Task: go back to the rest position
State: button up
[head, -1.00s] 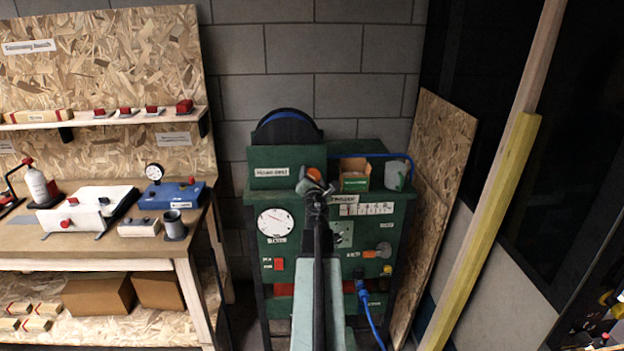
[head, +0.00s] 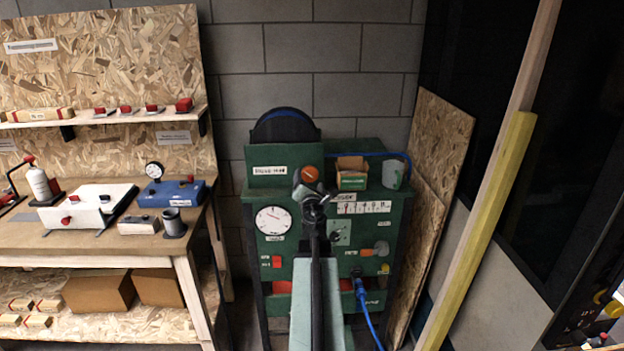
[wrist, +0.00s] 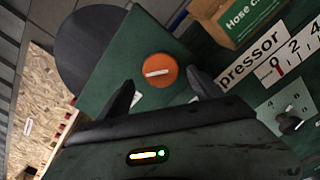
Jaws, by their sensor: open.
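My gripper (head: 312,192) is in front of the green compressor stand (head: 250,215) in the head view, at the end of my arm reaching up from below. In the wrist view my gripper (wrist: 165,92) shows two dark fingers spread apart with nothing between them. An orange round knob (wrist: 159,71) with a pale bar sits on the green panel beyond the fingertips. The knob also shows in the head view (head: 309,174), just above my gripper, apart from it. My arm hides part of the stand's front.
A small box (head: 352,180) and a grey-green cup (head: 393,174) stand on the stand's top. A blue cable (head: 365,305) hangs at its front. A workbench (head: 110,262) with devices stands left. A board (head: 440,150) and a yellow-painted post (head: 480,230) stand right.

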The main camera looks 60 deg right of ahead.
jog(key=v, duration=0.3)
jog(key=shift+s+d, duration=0.15)
jog(key=shift+d, duration=0.05)
